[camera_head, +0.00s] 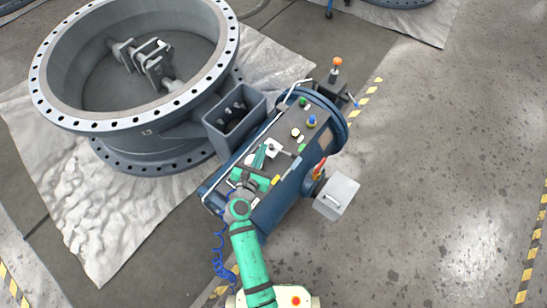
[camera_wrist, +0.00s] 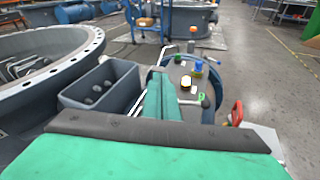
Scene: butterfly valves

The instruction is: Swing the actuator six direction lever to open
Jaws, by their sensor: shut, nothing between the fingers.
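The actuator (camera_head: 262,205) is a dark blue cylinder beside the large grey butterfly valve (camera_head: 150,131). It also shows in the wrist view, with its round end flange (camera_wrist: 213,79). My gripper (camera_head: 262,150) is shut and empty, just above the actuator's top panel. Its green fingers (camera_wrist: 162,98) point along the actuator in the wrist view. No readable label shows which lever is the direction lever.
A red handle (camera_head: 320,167) and a grey box (camera_head: 337,195) stick out on the actuator's right side. An orange-knobbed lever (camera_head: 337,63) stands at its far end. Blue (camera_head: 311,121) and green knobs sit on top. Open floor lies to the right.

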